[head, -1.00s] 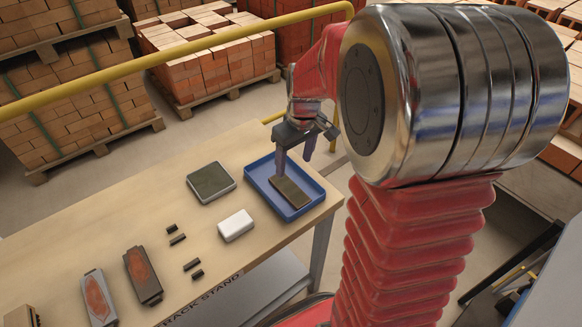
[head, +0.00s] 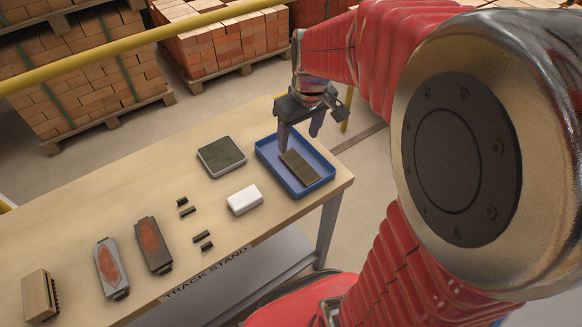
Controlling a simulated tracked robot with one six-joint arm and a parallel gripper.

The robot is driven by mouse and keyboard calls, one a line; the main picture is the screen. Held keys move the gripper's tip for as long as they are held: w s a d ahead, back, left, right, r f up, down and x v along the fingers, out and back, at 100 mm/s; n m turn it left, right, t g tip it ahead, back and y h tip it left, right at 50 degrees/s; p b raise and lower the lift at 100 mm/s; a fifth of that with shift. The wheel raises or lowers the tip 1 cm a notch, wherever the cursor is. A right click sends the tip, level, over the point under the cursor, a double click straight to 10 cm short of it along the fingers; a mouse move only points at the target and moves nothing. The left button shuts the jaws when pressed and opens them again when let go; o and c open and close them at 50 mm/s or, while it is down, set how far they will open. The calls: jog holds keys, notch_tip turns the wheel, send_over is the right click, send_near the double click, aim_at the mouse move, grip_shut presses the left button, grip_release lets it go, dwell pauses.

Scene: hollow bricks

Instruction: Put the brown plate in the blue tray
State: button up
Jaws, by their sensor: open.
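The brown plate (head: 300,167) is a flat dark-brown rectangle. It lies inside the blue tray (head: 269,162), toward the tray's right and front part. The blue tray is shallow with a raised rim and stands near the right end of the table. My gripper (head: 299,143) is open and empty, above the tray, with its fingers pointing down over the tray's far part. Whether a fingertip touches the plate is hard to tell.
On the wooden table (head: 110,215) stand a grey-rimmed dark square (head: 221,156), a white block (head: 245,200), several small dark pieces (head: 188,211), two pads with reddish ovals (head: 152,245) and a brush (head: 38,296). A yellow rail (head: 150,37) and brick pallets (head: 220,45) lie behind.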

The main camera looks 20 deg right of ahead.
jog(key=s+a+r+m+t, duration=0.1)
jog(key=s+a+r, duration=0.2)
jog(key=s, duration=0.4)
jog(key=s+a+r+t, duration=0.2)
jog(key=s+a+r, duration=0.2)
jog(key=s+a, duration=0.2)
jog(key=shift+s+r+m, duration=0.25)
jog(key=shift+s+m, duration=0.15)
jog(key=shift+s, duration=0.55)
